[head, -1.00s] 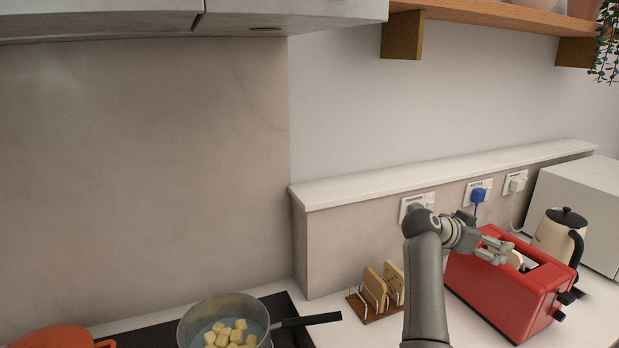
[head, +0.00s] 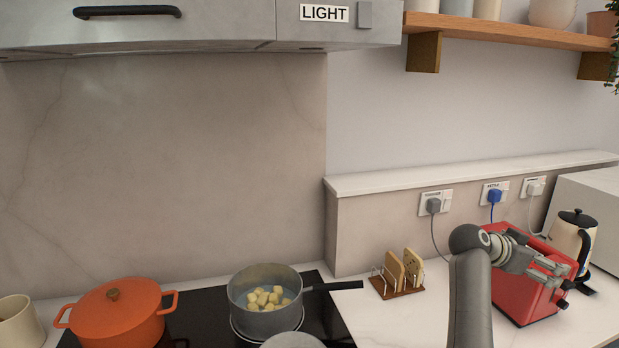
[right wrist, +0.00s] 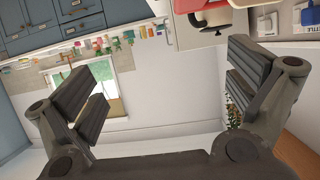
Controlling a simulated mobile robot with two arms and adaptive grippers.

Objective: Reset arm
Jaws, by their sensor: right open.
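My right gripper (head: 552,271) is in front of the red toaster (head: 522,296) in the head view and covers part of it. In the right wrist view its two fingers (right wrist: 165,95) stand wide apart with nothing between them. The right arm rises from the bottom edge of the head view. My left gripper is not in the head view.
A saucepan (head: 264,321) of pale cubes and an orange lidded pot (head: 120,318) are on the black hob. A toast rack (head: 399,290) holds bread slices. A cream kettle (head: 568,240) stands behind the toaster. A shelf (head: 500,28) and hood (head: 230,28) hang above.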

